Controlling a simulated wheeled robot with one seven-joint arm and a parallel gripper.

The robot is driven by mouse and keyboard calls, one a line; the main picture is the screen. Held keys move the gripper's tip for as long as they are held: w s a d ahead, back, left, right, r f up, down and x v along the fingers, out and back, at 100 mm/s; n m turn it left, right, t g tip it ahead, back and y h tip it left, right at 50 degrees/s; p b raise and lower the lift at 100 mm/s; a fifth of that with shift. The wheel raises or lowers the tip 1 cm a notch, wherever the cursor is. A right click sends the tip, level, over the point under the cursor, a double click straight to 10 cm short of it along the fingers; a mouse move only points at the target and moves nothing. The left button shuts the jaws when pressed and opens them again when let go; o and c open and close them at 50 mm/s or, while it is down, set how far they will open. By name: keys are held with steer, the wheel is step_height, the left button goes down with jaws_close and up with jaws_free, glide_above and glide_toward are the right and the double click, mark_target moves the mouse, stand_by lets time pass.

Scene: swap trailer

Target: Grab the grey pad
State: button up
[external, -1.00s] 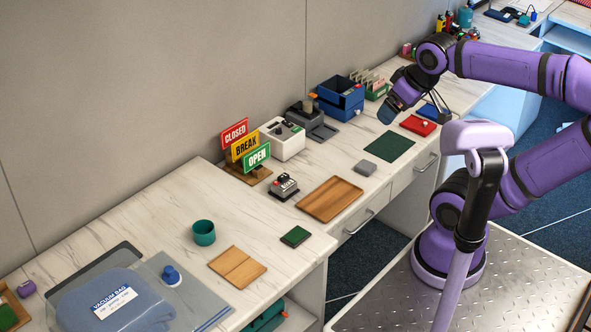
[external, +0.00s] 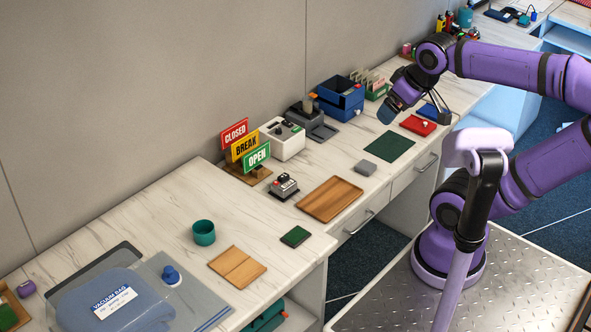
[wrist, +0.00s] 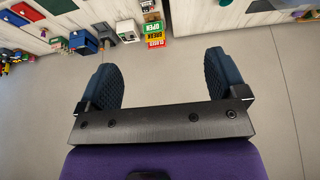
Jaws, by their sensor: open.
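The grey pad (external: 365,167) is a small, flat grey square. It lies on the marble-look counter between a wooden tray (external: 331,199) and a dark green mat (external: 389,147) in the external view. My gripper (external: 387,114) is above the counter, up and to the right of the pad, and apart from it. In the wrist view my gripper (wrist: 165,75) is open, its two dark blue ribbed fingers wide apart with nothing between them. I cannot make out the pad in the wrist view.
A red case (external: 417,125) and a blue bin (external: 340,97) stand near my gripper. The counter directly around the pad is clear.

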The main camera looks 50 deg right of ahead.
steer(key=w+d+g, duration=0.1)
steer(key=w+d, duration=0.3)
steer(key=w, duration=0.6)
steer(key=w+d+f+g, duration=0.1)
steer(key=w+d+f, duration=0.25)
steer(key=w, duration=0.25)
steer(key=w+d+f, duration=0.3)
steer(key=w+d, duration=0.2)
steer(key=w, duration=0.2)
steer(key=g, duration=0.3)
glide_above(366, 165)
steer(key=shift+n, duration=0.4)
steer(key=f, duration=4)
steer(key=shift+w+a, duration=0.1)
steer(key=shift+a, duration=0.1)
steer(key=shift+d+f, duration=0.15)
steer(key=shift+f, duration=3)
